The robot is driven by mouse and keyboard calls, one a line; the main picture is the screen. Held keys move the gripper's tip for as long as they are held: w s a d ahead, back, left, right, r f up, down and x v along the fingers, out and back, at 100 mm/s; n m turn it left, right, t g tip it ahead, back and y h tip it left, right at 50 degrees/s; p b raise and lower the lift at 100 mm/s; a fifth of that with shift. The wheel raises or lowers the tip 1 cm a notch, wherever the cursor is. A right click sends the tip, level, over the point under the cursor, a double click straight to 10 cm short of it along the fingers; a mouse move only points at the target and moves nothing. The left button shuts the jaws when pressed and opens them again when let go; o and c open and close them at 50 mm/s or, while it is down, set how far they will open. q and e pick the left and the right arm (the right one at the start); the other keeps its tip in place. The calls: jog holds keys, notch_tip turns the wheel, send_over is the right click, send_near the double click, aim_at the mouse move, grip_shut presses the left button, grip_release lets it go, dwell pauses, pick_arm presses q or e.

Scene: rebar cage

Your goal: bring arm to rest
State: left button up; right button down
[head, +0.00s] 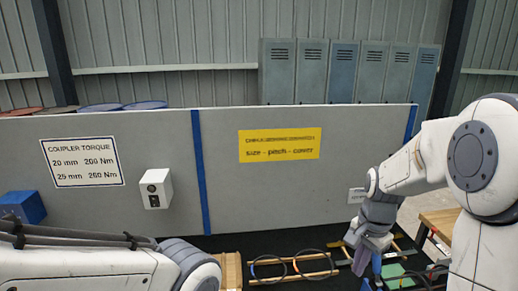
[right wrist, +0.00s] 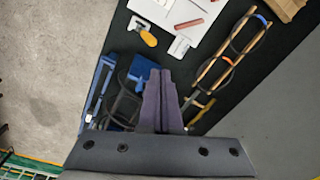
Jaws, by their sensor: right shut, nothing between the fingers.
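My right gripper (head: 366,264) hangs at the lower right of the head view, fingers pointing down over the black work surface. In the right wrist view its two dark fingers (right wrist: 160,98) are together with nothing between them. My right arm is bent at the right edge. My left arm (head: 100,268) crosses the lower left corner, and its gripper is out of the frame.
Wooden strips with dark rings (head: 292,269) lie on the black surface (head: 265,243). The right wrist view shows a blue tray (right wrist: 140,70), an orange-handled tool (right wrist: 148,38) and a white sheet (right wrist: 190,22). A grey partition (head: 345,135) stands behind.

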jog(key=s+a+f+n+b, duration=0.25)
jog(key=s+a+n, duration=0.25)
jog(key=a, duration=0.3)
jog(key=s+a+f+n+b, duration=0.2)
jog(key=s+a+n+b, duration=0.1)
jog(key=s+a+n, duration=0.4)
pick_arm(q)
notch_tip(320, 180, down, 10)
jog(key=b, duration=0.3)
pick_arm(e)
jog(key=s+a+f+n, duration=0.3)
jog(key=s+a+n, duration=0.2)
jog(key=s+n, duration=0.2)
jog(key=shift+s+a+f+g+y, duration=0.3)
jog(key=shift+s+a+y, duration=0.1)
jog(key=shift+s, duration=0.65)
